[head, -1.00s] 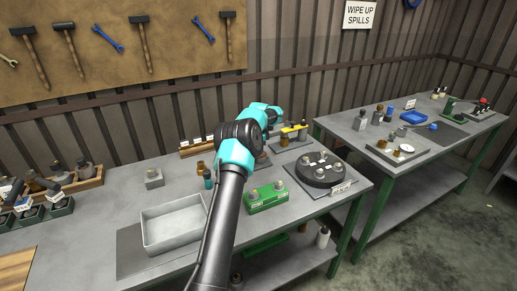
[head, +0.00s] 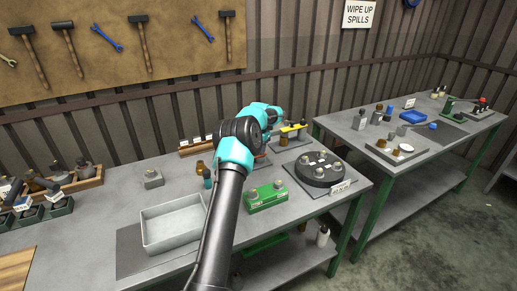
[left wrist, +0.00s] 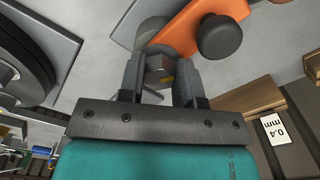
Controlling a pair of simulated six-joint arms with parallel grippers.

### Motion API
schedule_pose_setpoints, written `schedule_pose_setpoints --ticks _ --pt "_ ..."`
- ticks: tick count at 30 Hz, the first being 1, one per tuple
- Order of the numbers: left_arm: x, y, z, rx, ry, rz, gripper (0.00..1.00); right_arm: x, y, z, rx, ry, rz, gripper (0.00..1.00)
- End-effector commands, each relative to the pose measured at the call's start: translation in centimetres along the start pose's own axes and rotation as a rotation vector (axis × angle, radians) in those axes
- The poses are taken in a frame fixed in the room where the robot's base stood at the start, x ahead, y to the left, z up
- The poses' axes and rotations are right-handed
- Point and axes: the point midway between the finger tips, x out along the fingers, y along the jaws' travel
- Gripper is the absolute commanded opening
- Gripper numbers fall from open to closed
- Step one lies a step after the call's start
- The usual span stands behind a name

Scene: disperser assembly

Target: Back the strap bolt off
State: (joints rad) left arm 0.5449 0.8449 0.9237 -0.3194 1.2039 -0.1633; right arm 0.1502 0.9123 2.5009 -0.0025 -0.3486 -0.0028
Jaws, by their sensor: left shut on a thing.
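In the left wrist view, an orange strap (left wrist: 205,22) crosses the top of the picture, with a dark round knob (left wrist: 219,40) on it. My left gripper (left wrist: 160,70) is shut on a small grey-brown bolt head (left wrist: 158,63), which I take to be the strap bolt. It sits between the two fingers beside the strap's lower left end. A rounded grey part lies just beyond it. The bolt's shank and seat are hidden. My right gripper is in neither view.
A black round fixture with posts (head: 320,179) and a green block (head: 266,200) stand right of my arm. A grey tray (head: 148,236) is to its left. Small bottles (head: 207,181) stand close to the forearm.

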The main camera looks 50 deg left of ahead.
Motion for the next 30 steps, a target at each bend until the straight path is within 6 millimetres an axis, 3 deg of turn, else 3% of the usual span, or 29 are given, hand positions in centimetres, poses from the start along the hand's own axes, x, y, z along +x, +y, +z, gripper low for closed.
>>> schedule_pose_setpoints --ticks 12,29,30 --pt "0.0 0.2 -0.02 -0.261 0.0 0.0 0.08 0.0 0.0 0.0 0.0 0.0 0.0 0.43" --pt "-0.01 0.23 -0.04 -0.306 0.0 0.0 0.08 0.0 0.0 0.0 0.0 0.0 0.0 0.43" --pt "-0.01 0.23 -0.04 -0.306 0.0 0.0 0.34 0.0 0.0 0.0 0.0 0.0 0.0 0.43"
